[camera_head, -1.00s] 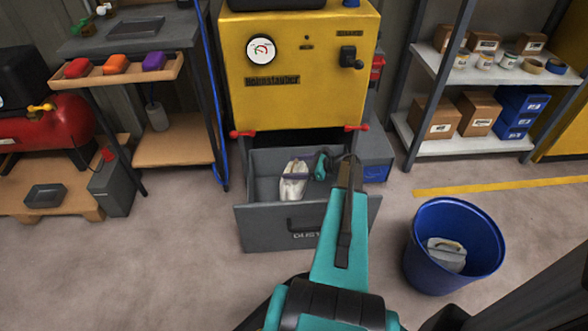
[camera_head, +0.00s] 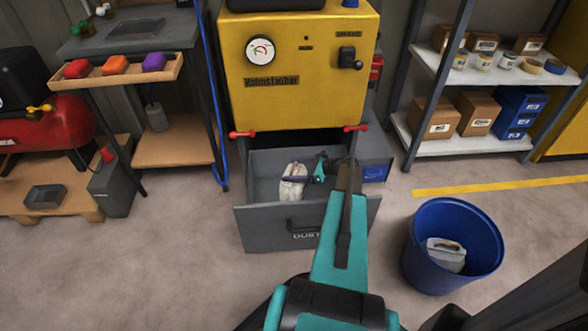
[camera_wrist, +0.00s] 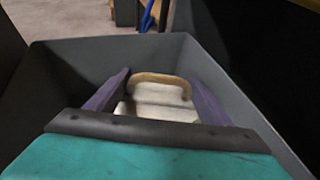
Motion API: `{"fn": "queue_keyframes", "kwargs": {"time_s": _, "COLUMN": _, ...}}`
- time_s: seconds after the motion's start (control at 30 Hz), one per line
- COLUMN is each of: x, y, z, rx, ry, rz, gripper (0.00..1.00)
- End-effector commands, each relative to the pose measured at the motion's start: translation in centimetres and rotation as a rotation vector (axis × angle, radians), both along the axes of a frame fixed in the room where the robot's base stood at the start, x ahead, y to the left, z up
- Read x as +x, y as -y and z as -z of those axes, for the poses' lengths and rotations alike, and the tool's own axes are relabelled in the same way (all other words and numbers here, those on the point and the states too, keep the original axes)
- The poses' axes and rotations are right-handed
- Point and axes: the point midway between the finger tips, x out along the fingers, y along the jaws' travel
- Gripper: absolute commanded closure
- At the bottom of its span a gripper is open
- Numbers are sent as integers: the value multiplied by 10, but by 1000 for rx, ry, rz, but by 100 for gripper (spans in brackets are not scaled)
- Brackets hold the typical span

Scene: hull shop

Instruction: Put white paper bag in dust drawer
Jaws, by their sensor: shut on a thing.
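The white paper bag (camera_head: 292,188) is inside the open grey dust drawer (camera_head: 287,241), left of its middle. In the wrist view the bag (camera_wrist: 160,96) shows a tan handle and pale body between two purple fingers. My gripper (camera_head: 292,178) reaches into the drawer from the right and is shut on the bag; it also shows in the wrist view (camera_wrist: 160,84). The drawer walls (camera_wrist: 75,75) surround the bag. I cannot tell whether the bag's underside touches the drawer floor.
The yellow machine (camera_head: 300,95) stands above and behind the drawer, with red knobs at its lower corners. A blue bin (camera_head: 425,275) holding a pale bag-like item (camera_head: 446,254) stands at the right. A shelf (camera_head: 465,147) is behind it. The floor left of the drawer is clear.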

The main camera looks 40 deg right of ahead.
Motion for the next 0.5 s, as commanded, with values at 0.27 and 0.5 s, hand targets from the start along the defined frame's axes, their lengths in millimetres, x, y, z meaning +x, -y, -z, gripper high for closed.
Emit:
{"fn": "queue_keyframes", "kwargs": {"time_s": 0.27, "x": 0, "y": 0, "z": 0, "rx": -1, "ry": 0, "rz": 0, "gripper": 7}}
{"fn": "queue_keyframes", "kwargs": {"time_s": 0.5, "x": 0, "y": 0, "z": -1, "rx": 0, "ry": 0, "rz": -1, "gripper": 7}}
